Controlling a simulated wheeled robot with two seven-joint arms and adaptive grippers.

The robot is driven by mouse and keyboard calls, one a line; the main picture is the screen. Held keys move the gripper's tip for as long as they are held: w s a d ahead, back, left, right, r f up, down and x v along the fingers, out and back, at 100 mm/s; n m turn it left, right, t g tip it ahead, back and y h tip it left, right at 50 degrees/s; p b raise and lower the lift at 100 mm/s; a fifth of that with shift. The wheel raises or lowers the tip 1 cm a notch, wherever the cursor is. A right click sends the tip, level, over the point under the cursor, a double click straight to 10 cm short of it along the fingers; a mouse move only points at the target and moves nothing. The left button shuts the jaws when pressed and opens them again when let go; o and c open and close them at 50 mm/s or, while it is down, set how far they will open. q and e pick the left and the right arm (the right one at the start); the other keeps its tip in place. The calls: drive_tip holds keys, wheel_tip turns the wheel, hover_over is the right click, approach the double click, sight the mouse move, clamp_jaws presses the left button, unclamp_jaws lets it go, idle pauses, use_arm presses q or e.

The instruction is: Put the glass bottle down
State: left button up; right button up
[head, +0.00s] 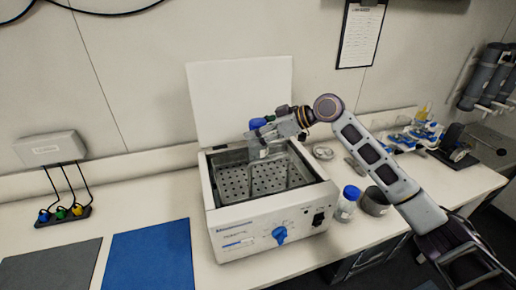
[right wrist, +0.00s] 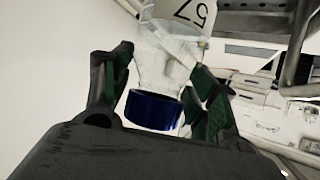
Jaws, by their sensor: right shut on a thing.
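My right gripper (head: 272,128) is shut on a clear glass bottle (head: 258,148) with a blue cap. The bottle is held over the back part of the open water bath (head: 268,227), near the raised white lid. In the right wrist view, the fingers (right wrist: 155,95) sit on both sides of the bottle's neck, just by the blue cap (right wrist: 153,110). The bottle's body (right wrist: 165,50) shows a label with the number 57. The head view does not show clearly whether the bottle's base touches the perforated rack (head: 245,182) in the bath. My left gripper is out of view.
Another blue-capped bottle (head: 347,203) and a dark grey container (head: 375,202) stand right of the bath. A blue mat (head: 150,258) and a grey mat (head: 52,265) lie to its left. The raised lid (head: 240,95) stands behind the bath.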

sight(258, 148)
drive_tip(key=shift+f, duration=0.85)
drive_tip(key=shift+f, duration=0.1)
drive_tip(key=shift+f+p, duration=0.45)
drive_tip(key=shift+f, duration=1.35)
drive_tip(key=shift+f, duration=0.15)
drive_tip(key=o, duration=1)
drive_tip(key=shift+o, duration=0.2)
drive_tip(key=shift+d, duration=0.1)
